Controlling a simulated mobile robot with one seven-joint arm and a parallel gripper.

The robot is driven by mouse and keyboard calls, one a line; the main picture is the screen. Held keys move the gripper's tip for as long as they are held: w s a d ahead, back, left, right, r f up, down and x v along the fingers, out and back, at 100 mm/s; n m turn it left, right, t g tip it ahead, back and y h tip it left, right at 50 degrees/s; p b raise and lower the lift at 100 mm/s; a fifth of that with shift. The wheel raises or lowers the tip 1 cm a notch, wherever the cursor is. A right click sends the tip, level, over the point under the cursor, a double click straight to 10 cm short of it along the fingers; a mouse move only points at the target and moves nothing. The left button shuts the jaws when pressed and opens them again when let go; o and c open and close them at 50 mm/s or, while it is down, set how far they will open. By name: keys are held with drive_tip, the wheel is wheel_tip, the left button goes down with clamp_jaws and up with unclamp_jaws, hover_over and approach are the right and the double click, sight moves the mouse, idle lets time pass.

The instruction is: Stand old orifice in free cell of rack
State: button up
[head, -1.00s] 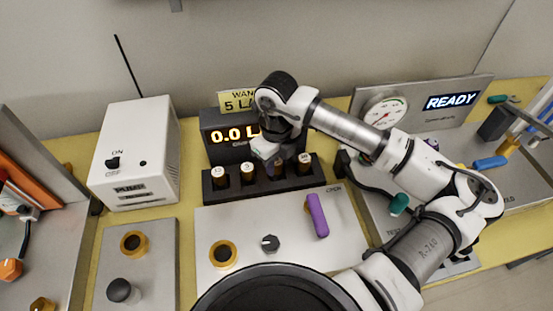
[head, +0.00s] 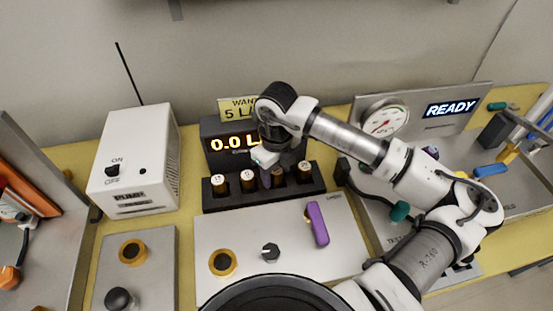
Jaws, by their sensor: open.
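The rack (head: 235,204) is a black block with a row of cells in front of the display unit. Pale-topped brass orifices stand upright in it: one at the far left (head: 218,182), one second from left (head: 248,180) and one at the far right (head: 304,171). A brass piece (head: 278,177) shows in the third cell, partly hidden by my gripper. My gripper (head: 270,176) is open and points down at the third cell, its fingers beside or around that piece. Which orifice is the old one, and whether the fingers touch it, I cannot tell.
The display unit (head: 225,161) stands close behind the rack. A purple handle (head: 317,224) and a black knob (head: 271,252) stick up from the panel in front.

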sight(277, 170)
wheel_tip(277, 170, up, 12)
drive_tip(key=b, duration=0.3)
drive_tip(key=shift+r, duration=0.1)
